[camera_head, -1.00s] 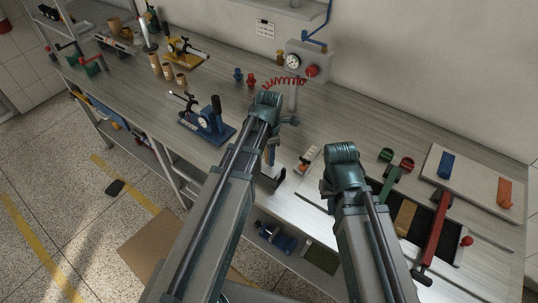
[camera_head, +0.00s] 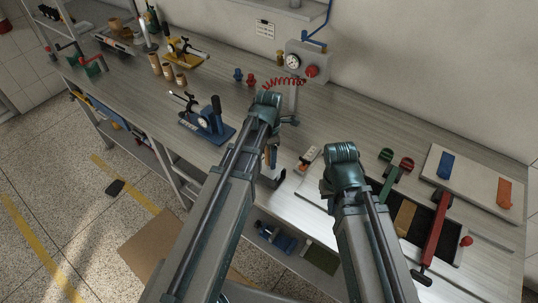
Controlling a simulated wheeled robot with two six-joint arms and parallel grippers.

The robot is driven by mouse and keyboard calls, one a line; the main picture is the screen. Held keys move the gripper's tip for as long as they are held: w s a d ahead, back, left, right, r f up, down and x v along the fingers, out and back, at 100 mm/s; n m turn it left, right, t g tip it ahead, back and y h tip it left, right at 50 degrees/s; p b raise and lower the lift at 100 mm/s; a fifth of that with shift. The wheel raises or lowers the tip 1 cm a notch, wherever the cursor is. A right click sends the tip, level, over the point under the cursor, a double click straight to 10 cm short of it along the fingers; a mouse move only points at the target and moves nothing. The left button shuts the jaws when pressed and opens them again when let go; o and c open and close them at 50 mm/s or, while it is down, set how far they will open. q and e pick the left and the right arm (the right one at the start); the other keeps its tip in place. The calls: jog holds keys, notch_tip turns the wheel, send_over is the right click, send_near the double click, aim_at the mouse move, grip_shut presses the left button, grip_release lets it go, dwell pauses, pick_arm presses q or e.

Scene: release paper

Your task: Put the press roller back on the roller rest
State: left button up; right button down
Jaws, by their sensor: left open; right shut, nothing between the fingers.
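My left gripper (camera_head: 273,176) hangs below its arm at the table's front edge and is open. Part of it is hidden by the arm. A small brownish-orange piece shows beside its wrist; I cannot tell what it is. A small pale block with an orange-red part (camera_head: 309,157) lies on the table just right of the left gripper, apart from it. I cannot tell for sure which thing is the press roller or the roller rest. My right arm (camera_head: 342,170) hides its own fingers.
A pale board (camera_head: 470,182) holds a blue and an orange block.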

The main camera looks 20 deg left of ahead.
pick_arm(q)
notch_tip(320, 180, up, 13)
jog(key=p, duration=1.2)
jog(key=shift+r+p, duration=0.1)
jog(key=shift+p, duration=0.2)
jog(key=shift+s+d+f+m+b, duration=0.15)
jog(key=shift+s+f+m+b, duration=0.05)
jog(key=shift+f+m+b, duration=0.1)
jog(key=s+d+f+m+b, duration=0.5)
jog(key=s+m, duration=0.2)
jog(key=m, duration=0.7)
jog(key=s+d+f+m+y+b, duration=0.1)
jog(key=s+d+f+m+b, duration=0.4)
jog(key=m, duration=0.9)
jog(key=shift+s+d+f+b, duration=0.15)
jog(key=shift+s+f+b, duration=0.25)
jog(key=shift+s, duration=0.5)
